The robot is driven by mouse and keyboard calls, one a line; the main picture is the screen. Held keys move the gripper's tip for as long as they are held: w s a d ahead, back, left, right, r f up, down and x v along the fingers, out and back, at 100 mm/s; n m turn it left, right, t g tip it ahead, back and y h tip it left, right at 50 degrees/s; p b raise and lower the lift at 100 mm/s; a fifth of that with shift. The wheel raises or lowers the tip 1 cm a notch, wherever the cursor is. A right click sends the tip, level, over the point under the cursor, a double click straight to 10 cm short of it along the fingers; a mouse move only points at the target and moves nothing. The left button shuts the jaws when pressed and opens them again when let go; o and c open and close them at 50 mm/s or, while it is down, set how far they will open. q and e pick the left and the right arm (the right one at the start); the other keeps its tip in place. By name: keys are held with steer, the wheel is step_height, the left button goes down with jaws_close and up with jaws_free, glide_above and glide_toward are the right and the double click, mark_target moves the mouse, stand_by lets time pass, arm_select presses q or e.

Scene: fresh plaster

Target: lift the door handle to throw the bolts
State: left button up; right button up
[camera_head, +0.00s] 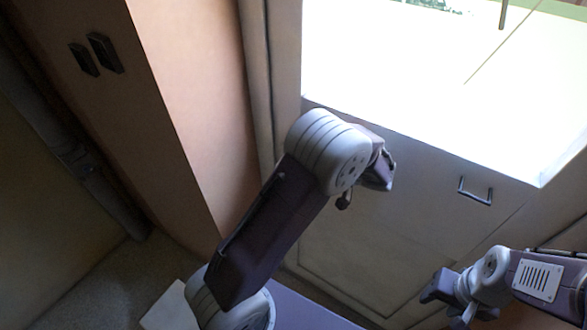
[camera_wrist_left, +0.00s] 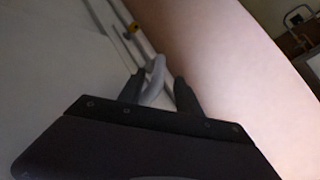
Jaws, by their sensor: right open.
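A grey lever-like door handle (camera_wrist_left: 154,80) shows in the left wrist view, on the pale door near its edge. The two dark fingers of my left gripper (camera_wrist_left: 158,92) stand apart, one on each side of the handle. A gap shows between the handle and the right finger; contact with the left finger is unclear. In the head view my left arm reaches to the door (camera_head: 400,215), and its own wrist mostly hides the gripper and handle there. My right gripper (camera_head: 440,304) is open and empty at the lower right, in front of the door's lower part.
A dark U-shaped pull (camera_head: 475,191) sits on the door's panel at the right. Bright glass (camera_head: 410,80) fills the door's upper part. Dark switches (camera_head: 104,53) are on the wall at left. Pinkish wall (camera_wrist_left: 220,60) runs close beside the handle.

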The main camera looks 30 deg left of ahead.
arm_select(q)
steer(key=v, duration=0.4)
steer(key=shift+d+r, duration=0.1)
steer(key=shift+d, duration=0.05)
steer(key=d+f+p+v, duration=0.1)
steer(key=p+v, duration=0.1)
steer(key=v, duration=0.8)
steer(key=shift+s+f, duration=0.15)
steer(key=shift+f, duration=0.1)
steer(key=shift+d, duration=0.1)
stand_by(0.4)
